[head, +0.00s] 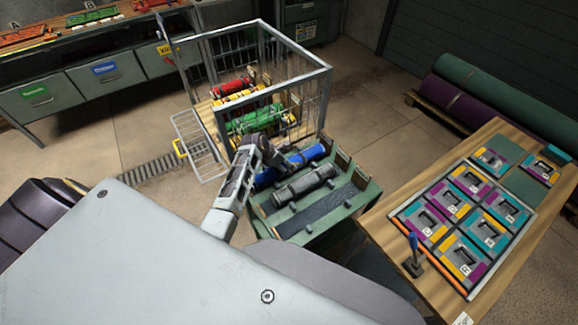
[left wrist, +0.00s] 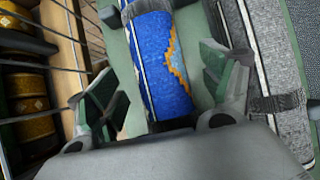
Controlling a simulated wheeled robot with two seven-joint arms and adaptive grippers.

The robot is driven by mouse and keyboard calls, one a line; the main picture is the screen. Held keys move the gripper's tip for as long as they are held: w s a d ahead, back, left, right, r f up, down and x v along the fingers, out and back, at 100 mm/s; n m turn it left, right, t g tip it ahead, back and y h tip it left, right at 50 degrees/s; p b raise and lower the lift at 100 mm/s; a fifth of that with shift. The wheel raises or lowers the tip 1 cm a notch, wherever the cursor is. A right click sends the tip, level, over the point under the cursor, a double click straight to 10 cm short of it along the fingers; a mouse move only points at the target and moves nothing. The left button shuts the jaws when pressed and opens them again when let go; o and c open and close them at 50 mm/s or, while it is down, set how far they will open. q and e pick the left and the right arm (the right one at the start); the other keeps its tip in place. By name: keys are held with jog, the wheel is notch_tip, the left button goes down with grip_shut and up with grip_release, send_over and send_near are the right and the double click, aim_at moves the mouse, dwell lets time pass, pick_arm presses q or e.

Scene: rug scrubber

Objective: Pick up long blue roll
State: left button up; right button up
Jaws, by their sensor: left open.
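The long blue roll (head: 304,157) lies in the green tray (head: 363,197) in the head view, beside a grey roll. My left arm reaches over its left part and hides some of it. In the left wrist view the blue roll (left wrist: 162,70), with an orange and light patterned patch, runs between the fingers of my left gripper (left wrist: 165,95). The left gripper is open, with one finger on each side of the roll. In the head view the left gripper (head: 283,165) is mostly hidden at the roll. My right gripper is not in view.
A grey roll (head: 305,182) lies close beside the blue one. A wire cage cart (head: 300,55) with red, yellow and green rolls stands just behind and left. A wooden table (head: 385,226) with coloured tiles is at right.

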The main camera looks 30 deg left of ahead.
pick_arm(q)
jog(key=shift+x, duration=1.95)
jog(key=shift+a, duration=0.1)
jog(key=shift+c, duration=0.3)
jog(key=c, duration=1.2)
